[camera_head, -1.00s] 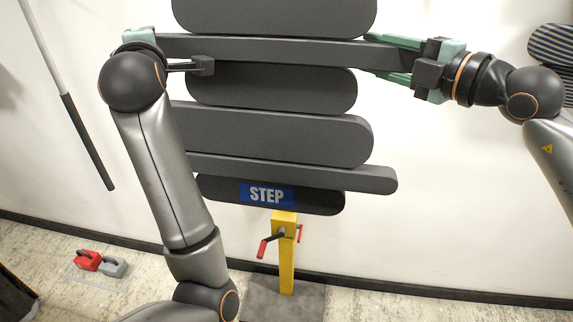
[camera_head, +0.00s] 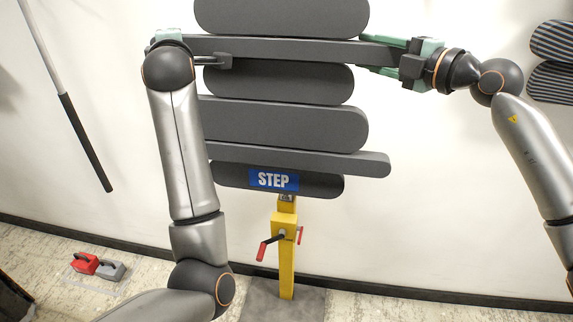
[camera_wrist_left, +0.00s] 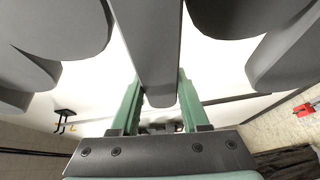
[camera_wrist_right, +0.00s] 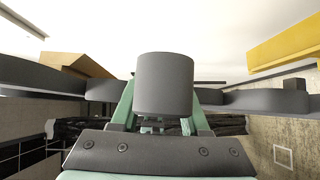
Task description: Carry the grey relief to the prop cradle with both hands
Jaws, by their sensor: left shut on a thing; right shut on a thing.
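The grey relief (camera_head: 285,125) is a stack of long dark-grey slabs with rounded ends, roughly upright before the white wall; its top is cut off. My left gripper (camera_head: 205,58) is shut on the left end of a long upper slab, which also shows between its fingers in the left wrist view (camera_wrist_left: 157,60). My right gripper (camera_head: 380,53) is shut on that slab's right end, also seen in the right wrist view (camera_wrist_right: 165,85). A yellow post with red crank handles (camera_head: 287,265), apparently the prop cradle, stands below the relief. I cannot tell whether they touch.
A blue STEP sign (camera_head: 273,180) shows at the lowest slab. A red block (camera_head: 85,263) and a grey block (camera_head: 111,271) lie on the floor at left. A pole (camera_head: 75,120) leans at the left wall. Striped slabs (camera_head: 552,82) hang at far right.

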